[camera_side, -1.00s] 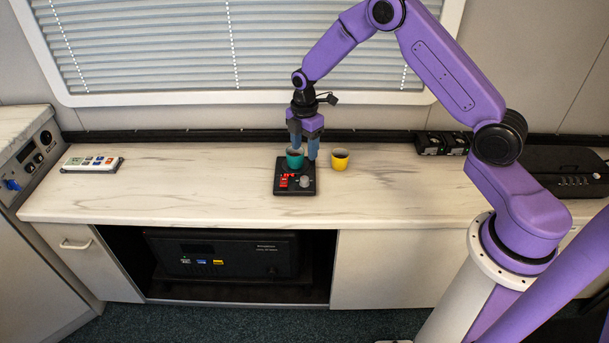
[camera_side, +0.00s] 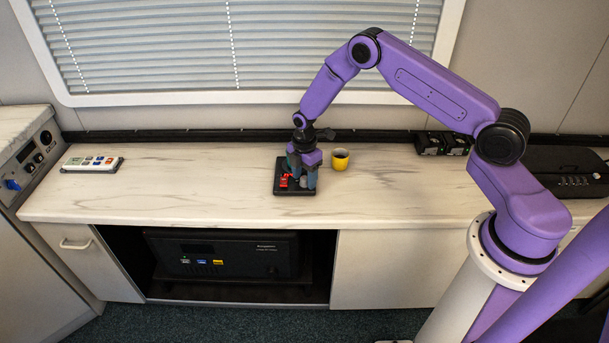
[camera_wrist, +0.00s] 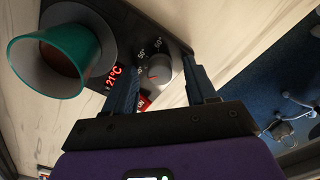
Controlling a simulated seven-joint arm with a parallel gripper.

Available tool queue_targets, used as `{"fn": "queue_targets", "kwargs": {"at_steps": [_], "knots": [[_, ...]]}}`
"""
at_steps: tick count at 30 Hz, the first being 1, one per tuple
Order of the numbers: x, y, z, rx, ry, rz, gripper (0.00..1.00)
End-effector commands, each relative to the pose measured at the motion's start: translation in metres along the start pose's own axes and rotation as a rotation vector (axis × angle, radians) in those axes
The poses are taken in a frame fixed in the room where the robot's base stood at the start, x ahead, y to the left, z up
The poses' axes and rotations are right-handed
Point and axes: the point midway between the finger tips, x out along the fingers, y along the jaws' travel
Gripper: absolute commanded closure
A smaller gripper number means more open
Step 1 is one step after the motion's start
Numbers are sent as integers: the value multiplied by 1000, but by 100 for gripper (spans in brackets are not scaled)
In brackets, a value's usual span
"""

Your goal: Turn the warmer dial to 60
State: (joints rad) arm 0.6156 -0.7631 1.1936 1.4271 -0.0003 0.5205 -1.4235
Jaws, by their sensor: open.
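The warmer (camera_side: 278,187) is a small black unit on the counter, with red lit parts at its front left. In the wrist view its dial (camera_wrist: 159,70) is a round grey knob with a red pointer mark, among printed numbers including 40 and 50. A red display (camera_wrist: 113,75) reads 21°C. A teal cup (camera_wrist: 58,60) stands on the warmer's plate. My gripper (camera_side: 304,184) is low over the front right of the warmer. In the wrist view its open fingers (camera_wrist: 165,78) are on either side of the dial; contact cannot be told.
Black boxes (camera_side: 442,144) and a black case (camera_side: 566,172) are at the right.

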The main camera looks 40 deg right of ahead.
Motion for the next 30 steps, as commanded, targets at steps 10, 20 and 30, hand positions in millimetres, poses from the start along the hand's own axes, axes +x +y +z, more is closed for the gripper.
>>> {"fn": "queue_targets", "kwargs": {"at_steps": [10, 20, 30], "knots": [[0, 0, 0, 0, 0, 0, 100], [0, 0, 0, 64, 0, -1, 100], [-1, 0, 0, 319, 0, -1, 100]]}}
